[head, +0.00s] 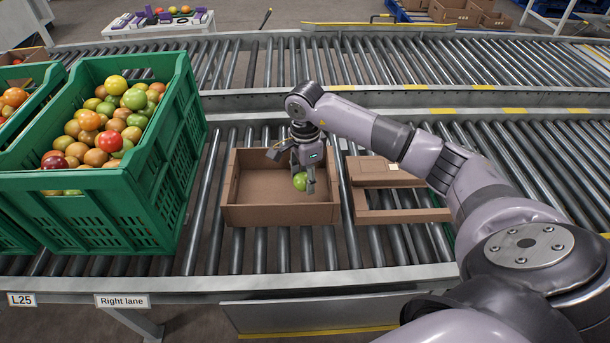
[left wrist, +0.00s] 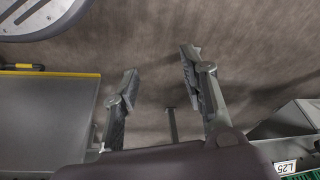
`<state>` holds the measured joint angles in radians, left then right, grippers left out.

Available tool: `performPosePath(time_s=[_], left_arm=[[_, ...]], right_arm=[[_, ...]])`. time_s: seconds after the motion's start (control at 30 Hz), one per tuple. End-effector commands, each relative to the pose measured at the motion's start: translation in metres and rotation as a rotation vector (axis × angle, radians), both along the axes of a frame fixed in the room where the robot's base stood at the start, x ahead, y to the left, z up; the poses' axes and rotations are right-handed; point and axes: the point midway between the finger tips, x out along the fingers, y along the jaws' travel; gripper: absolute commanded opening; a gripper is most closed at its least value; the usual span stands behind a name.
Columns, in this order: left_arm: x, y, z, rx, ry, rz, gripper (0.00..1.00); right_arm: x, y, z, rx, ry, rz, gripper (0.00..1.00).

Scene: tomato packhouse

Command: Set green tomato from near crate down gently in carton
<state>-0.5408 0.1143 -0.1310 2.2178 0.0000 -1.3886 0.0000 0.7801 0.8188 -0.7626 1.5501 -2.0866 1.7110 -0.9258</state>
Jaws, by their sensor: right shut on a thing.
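In the head view a green tomato (head: 300,181) is held in my right gripper (head: 305,180), which is shut on it. The gripper points down inside the open cardboard carton (head: 280,214), over its right half. I cannot tell whether the tomato touches the carton floor. The carton looks otherwise empty. The near green crate (head: 95,210) stands left of the carton, full of red, orange and green tomatoes. In the left wrist view my left gripper (left wrist: 157,90) is open and empty above the floor.
A second cardboard piece (head: 400,215), like a flat frame, lies right of the carton on the rollers. Another green crate (head: 30,95) shows at the far left. A second roller lane (head: 430,62) runs behind. A white table (head: 158,28) with several tomatoes stands beyond.

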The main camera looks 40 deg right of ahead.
Motion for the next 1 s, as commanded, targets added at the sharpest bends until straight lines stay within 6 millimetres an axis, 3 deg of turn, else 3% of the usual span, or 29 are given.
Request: performPosePath(time_s=[0.5,1.0], left_arm=[[-0.011,0.002,0.049,-0.001,-0.026,0.003,0.4],[-0.012,0.003,0.054,-0.001,-0.028,0.003,0.4]], right_arm=[[0.0,0.0,-0.02,0.0,-0.001,0.0,0.28],[0.0,0.0,-0.021,0.0,-0.001,0.0,0.28]])
